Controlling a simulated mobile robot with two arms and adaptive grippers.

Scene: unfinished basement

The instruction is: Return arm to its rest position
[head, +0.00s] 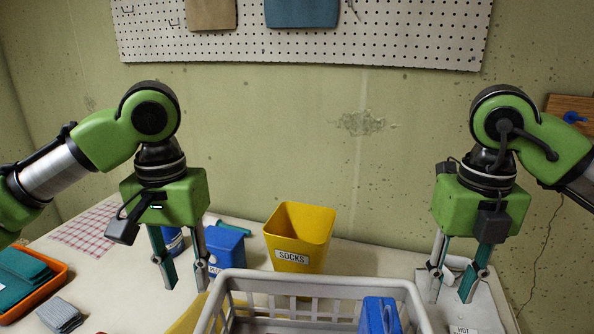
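My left gripper (184,280) hangs pointing down at the left, over the pale table. Its two fingers are apart with nothing visible between them, so it is open. It hangs in front of a blue bin (226,245) and partly covers it. My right gripper (452,288) hangs pointing down at the right, beside the grey basket (416,306). Its fingers are also apart and nothing is seen held between them. Both arms are bent, with the wrists at similar heights.
A yellow bin labelled SOCKS (300,232) stands behind the basket. A blue thing (379,316) sits in the basket. An orange tray (38,298) with teal cloth, a grey folded cloth (60,315) and a checked cloth (88,228) lie left. A pegboard (410,35) hangs behind.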

